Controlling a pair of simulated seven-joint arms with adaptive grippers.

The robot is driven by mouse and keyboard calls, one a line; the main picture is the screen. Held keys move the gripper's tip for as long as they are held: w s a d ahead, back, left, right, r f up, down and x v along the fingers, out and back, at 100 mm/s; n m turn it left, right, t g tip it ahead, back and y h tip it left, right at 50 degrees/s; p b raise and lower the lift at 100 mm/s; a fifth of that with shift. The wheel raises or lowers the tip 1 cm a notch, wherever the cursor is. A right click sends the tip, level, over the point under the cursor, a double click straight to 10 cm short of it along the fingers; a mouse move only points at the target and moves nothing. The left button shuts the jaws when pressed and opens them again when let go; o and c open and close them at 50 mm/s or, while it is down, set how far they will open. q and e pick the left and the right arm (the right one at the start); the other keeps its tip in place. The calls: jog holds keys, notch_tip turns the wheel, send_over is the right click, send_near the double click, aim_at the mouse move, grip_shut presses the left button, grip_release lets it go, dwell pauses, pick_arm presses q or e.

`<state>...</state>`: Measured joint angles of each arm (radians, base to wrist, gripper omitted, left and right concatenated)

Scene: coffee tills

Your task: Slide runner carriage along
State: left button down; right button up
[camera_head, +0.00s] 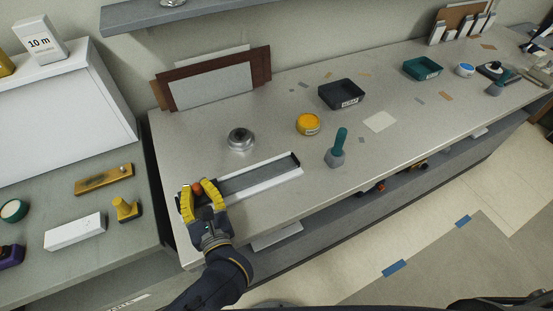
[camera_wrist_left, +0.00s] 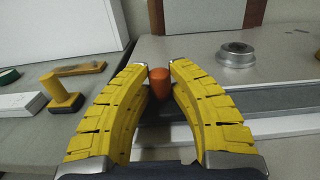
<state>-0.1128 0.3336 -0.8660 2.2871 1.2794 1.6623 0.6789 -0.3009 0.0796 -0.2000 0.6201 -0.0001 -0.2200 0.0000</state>
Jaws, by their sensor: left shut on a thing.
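The runner (camera_head: 262,184) is a long white-edged rail with a grey channel, lying near the front left edge of the grey counter. An orange knob (camera_head: 197,188) stands at its left end, on what looks like the dark carriage. My left gripper (camera_head: 196,189) has its yellow fingers closed around the knob from both sides. In the left wrist view, the knob (camera_wrist_left: 160,80) sits upright between the fingertips, and the rail (camera_wrist_left: 275,105) runs off to the right. The fingers hide most of the carriage. My right gripper is not in view.
A round metal piece (camera_head: 240,139) stands just behind the rail. A teal-handled tool (camera_head: 338,148) stands right of the rail's far end. A yellow tin (camera_head: 307,124) and a dark tray (camera_head: 341,94) are farther back. A lower side bench (camera_head: 70,185) lies left.

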pick_arm(q)
jog(key=shift+d, duration=0.15)
jog(key=shift+w+d, duration=1.35)
jog(key=shift+d, duration=1.65)
jog(key=shift+w+d, duration=1.3)
jog(key=shift+d, duration=1.75)
jog(key=shift+w+d, duration=1.35)
jog(key=shift+d, duration=1.75)
jog(key=shift+w+d, duration=0.25)
jog(key=shift+d, duration=0.2)
jog(key=shift+w+d, duration=0.2)
jog(key=shift+d, duration=0.25)
jog(key=c, duration=1.2)
grip_release()
